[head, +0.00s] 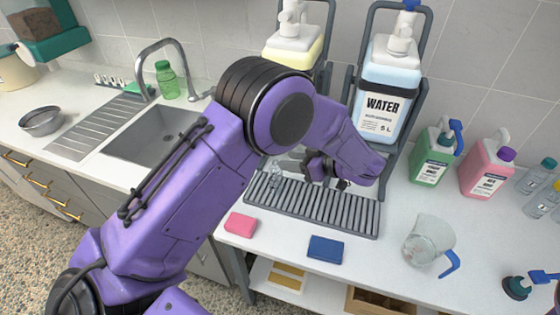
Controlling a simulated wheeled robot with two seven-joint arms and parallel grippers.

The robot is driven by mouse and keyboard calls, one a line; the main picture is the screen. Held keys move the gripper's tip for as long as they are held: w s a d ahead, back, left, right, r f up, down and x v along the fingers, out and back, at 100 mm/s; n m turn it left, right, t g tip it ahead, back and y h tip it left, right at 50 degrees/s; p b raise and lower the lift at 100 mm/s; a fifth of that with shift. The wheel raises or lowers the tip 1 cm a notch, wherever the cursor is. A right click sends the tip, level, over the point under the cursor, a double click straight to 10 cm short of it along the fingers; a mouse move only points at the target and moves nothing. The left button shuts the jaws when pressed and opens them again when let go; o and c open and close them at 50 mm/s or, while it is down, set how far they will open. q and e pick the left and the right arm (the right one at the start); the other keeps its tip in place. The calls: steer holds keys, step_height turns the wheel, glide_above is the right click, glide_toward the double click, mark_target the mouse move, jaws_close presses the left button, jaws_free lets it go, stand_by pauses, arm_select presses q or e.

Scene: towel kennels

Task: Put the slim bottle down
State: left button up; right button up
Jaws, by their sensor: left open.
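My left gripper (328,179) is open above the grey slatted drip rack (318,217), its arm crossing the middle of the head view. A small clear object (275,173), perhaps the slim bottle, is at the rack's left back, just left of the gripper and apart from its fingers as far as I can see. My arm hides part of that area. A green see-through bottle (168,81) stands upright behind the sink. I cannot tell for certain which bottle is the slim one. My right gripper is not in view.
A large WATER dispenser (388,88) and a yellow one (293,47) stand in frames behind the rack. Green (432,160) and pink (484,170) jugs and a clear pitcher (427,240) are to the right. Pink (240,224) and blue (326,249) sponges lie in front.

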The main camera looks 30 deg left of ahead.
arm_select(q)
steer(key=v, duration=0.6)
steer(key=shift+d+b, duration=0.35)
steer(key=shift+b, duration=0.05)
